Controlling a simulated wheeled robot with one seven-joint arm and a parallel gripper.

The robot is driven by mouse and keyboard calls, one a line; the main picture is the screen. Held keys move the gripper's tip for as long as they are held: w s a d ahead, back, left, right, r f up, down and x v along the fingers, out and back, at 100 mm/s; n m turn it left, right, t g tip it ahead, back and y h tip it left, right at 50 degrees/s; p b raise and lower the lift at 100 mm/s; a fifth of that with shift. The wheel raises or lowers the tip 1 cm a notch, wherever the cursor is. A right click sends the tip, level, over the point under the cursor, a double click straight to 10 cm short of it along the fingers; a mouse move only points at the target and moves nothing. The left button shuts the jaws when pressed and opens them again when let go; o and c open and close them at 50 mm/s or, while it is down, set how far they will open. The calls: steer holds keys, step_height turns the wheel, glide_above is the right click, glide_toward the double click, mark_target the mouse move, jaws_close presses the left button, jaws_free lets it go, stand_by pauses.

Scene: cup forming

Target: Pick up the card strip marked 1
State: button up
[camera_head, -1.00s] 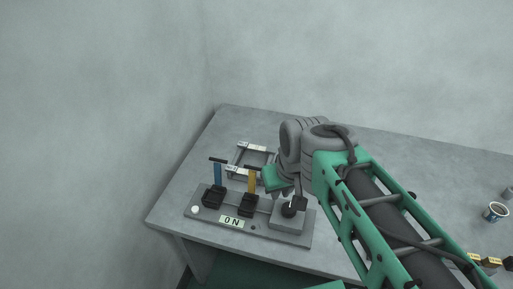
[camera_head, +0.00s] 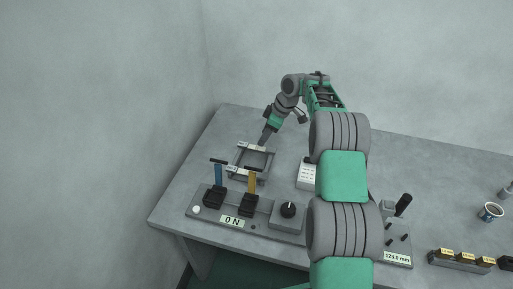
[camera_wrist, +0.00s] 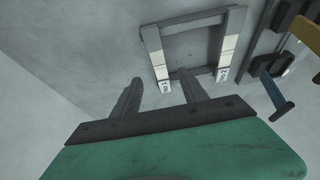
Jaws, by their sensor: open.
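Two pale card strips lie across a grey rectangular frame (camera_head: 239,179) on the table. The far strip (camera_head: 250,147) is the left one (camera_wrist: 155,52) in the wrist view. The near strip (camera_head: 232,169) is the right one (camera_wrist: 229,48) there. Both have small end labels in the wrist view; the left one appears to read 1, but the print is too small to be sure.
A panel (camera_head: 265,233) with blue (camera_head: 218,175) and yellow (camera_head: 252,181) levers, a 0 N display and a knob (camera_head: 288,210) stands in front of the frame. A white printed block (camera_head: 306,176) is to the right. A cup (camera_head: 491,212) stands far right.

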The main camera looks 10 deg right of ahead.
mark_target(257, 146)
steer(key=p+x, duration=0.1)
steer(key=x, duration=0.4)
steer(key=shift+w+a+f, duration=0.1)
steer(key=shift+f, duration=0.2)
jaws_close()
